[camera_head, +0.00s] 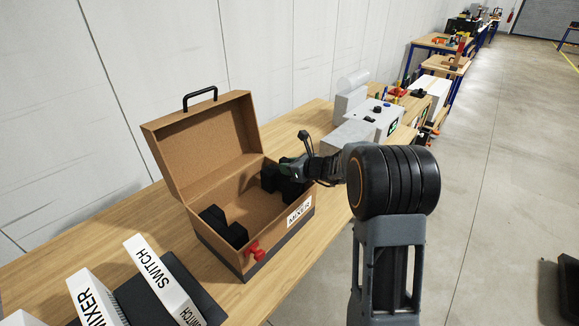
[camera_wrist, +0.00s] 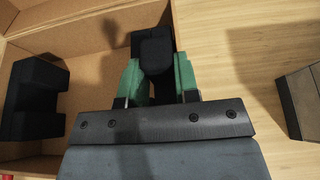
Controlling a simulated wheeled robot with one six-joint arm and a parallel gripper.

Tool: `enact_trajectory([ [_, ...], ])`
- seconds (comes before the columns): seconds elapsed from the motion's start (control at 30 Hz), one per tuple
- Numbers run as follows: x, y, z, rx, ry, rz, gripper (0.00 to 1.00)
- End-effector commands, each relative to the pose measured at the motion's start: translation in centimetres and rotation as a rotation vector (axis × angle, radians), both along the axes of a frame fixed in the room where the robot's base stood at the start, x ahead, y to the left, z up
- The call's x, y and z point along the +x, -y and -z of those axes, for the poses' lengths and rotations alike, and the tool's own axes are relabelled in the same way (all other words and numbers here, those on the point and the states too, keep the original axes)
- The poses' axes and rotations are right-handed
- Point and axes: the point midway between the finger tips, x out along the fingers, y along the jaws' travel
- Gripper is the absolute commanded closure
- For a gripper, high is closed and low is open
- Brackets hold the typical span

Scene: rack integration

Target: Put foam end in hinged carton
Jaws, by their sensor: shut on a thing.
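The hinged carton (camera_head: 205,250) is a brown cardboard box on the wooden table, its lid (camera_head: 205,145) standing open against the wall side. A black foam end (camera_head: 238,234) lies inside at the near left end; it also shows in the wrist view (camera_wrist: 33,98). A second black foam end (camera_wrist: 153,52) is between the green fingers of my gripper (camera_wrist: 158,78), at the carton's right end. In the head view this dark foam (camera_head: 270,178) appears inside the carton walls, by my gripper (camera_head: 293,170). Whether it touches the carton floor is hidden.
White boxes labelled SWITCH (camera_head: 162,282) and MIXER (camera_head: 95,300) stand at the near left. A red latch-like part (camera_head: 254,250) sits on the carton's front. A grey machine (camera_head: 362,128) stands beyond the carton. The carton's middle floor is empty.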

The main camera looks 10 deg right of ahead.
Motion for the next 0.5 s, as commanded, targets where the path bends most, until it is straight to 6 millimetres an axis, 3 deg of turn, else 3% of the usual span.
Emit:
enact_trajectory([
  [0.5, 0.00, 0.00, 0.81, 0.000, 0.000, 0.000, 0.94],
])
